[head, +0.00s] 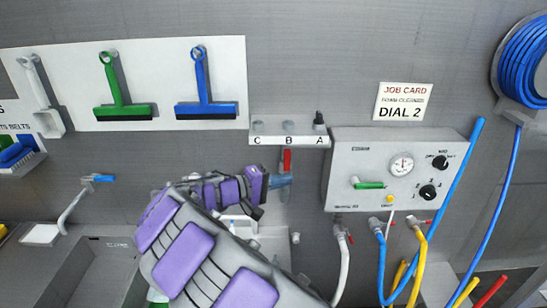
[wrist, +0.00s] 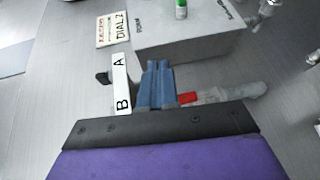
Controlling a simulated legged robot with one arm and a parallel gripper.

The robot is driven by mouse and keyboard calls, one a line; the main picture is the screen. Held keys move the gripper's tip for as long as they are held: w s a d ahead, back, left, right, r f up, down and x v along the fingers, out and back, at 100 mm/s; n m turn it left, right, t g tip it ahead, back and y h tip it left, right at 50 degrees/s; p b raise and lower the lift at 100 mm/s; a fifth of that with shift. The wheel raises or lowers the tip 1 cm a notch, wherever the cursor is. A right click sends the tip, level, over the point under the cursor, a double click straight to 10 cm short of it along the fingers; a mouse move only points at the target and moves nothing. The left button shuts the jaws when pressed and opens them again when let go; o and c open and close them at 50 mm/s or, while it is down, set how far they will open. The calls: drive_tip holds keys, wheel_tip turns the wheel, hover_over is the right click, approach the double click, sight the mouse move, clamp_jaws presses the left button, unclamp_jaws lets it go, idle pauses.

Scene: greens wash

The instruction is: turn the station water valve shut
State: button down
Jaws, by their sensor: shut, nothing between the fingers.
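In the wrist view the red handle (wrist: 187,98) shows just right of my fingers, partly hidden behind the dark gripper body, with the grey pipe (wrist: 232,93) running right. My gripper (head: 284,181) has blue fingers, shut and empty, at the lower part of the red handle. In the wrist view the shut fingers (wrist: 158,66) lie close beside the handle; whether they touch it I cannot tell.
The lettered shelf (head: 290,140) sits just above the handle. A grey control box (head: 342,196) with gauge, knobs and green lever (head: 369,185) is to the right, hoses below it. A job card (head: 403,101) reads DIAL 2. Squeegees hang at upper left; a sink (head: 95,270) is lower left.

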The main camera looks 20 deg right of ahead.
drive_tip(key=w+a+f+n+t+p, duration=0.25)
drive_tip(key=w+a+t, duration=0.35)
drive_tip(key=w+a, duration=0.4)
drive_tip(key=p, duration=0.1)
approach(287, 166)
drive_tip(key=w+d+r, duration=0.2)
drive_tip(key=w+d, duration=0.2)
drive_tip(key=w, duration=0.1)
drive_tip(key=shift+d+r+n, duration=0.15)
drive_tip(key=shift+r+n, duration=0.05)
drive_tip(key=shift+n, duration=0.25)
